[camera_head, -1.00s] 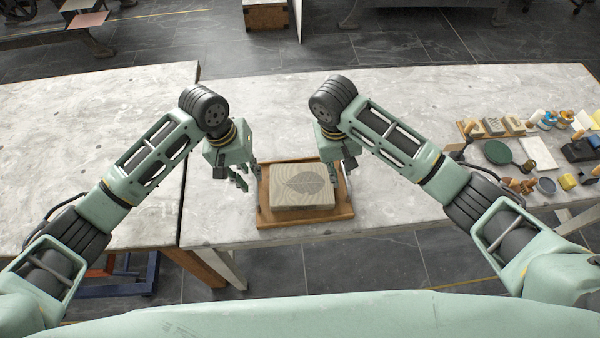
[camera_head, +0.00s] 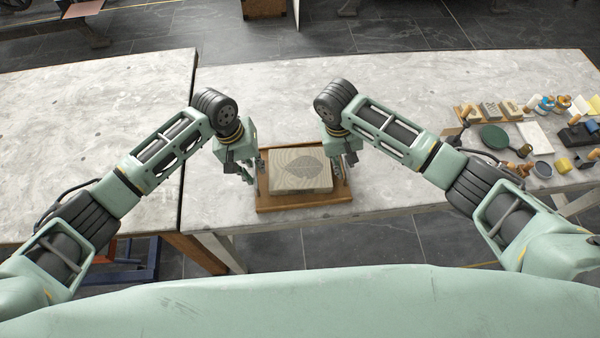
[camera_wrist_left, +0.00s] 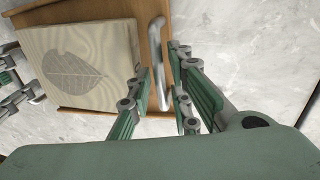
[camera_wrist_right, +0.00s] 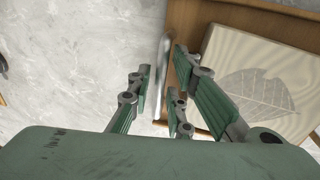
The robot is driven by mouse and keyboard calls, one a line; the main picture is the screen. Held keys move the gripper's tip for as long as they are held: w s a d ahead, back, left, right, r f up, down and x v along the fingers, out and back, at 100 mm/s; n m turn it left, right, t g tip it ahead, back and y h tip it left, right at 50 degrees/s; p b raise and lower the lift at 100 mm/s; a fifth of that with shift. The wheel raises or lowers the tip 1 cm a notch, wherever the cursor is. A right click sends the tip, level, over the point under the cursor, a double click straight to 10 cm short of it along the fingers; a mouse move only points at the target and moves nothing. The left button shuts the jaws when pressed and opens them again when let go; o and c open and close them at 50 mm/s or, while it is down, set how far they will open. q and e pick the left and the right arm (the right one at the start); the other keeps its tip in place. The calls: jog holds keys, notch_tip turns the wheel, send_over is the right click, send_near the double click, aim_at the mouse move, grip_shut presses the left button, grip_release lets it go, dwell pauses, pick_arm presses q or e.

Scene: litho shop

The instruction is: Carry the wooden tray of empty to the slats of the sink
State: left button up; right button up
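The wooden tray (camera_head: 277,204) lies on the grey stone-topped table near its front edge. It is not empty: a pale block (camera_head: 302,185) with a dark leaf picture lies in it. My left gripper (camera_head: 250,172) is at the tray's left end, its fingers open on either side of a metal handle (camera_wrist_left: 156,50). My right gripper (camera_head: 346,166) is at the right end, its fingers open on either side of the other handle (camera_wrist_right: 161,68). Neither gripper visibly closes on its handle. I see no sink or slats.
On the right of the table lie several blocks (camera_head: 490,112), a dark green round plate (camera_head: 493,137), a white sheet (camera_head: 535,137) and small jars. A second grey table (camera_head: 90,140) adjoins on the left. The tabletop behind the tray is clear.

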pick_arm(q)
jog(key=shift+w+d+f, duration=0.1)
jog(key=shift+f, duration=0.45)
pick_arm(e)
jog(key=shift+w+f, duration=0.1)
jog(key=shift+f, duration=0.5)
pick_arm(q)
grip_shut()
pick_arm(e)
grip_shut()
jog(key=shift+r, duration=0.1)
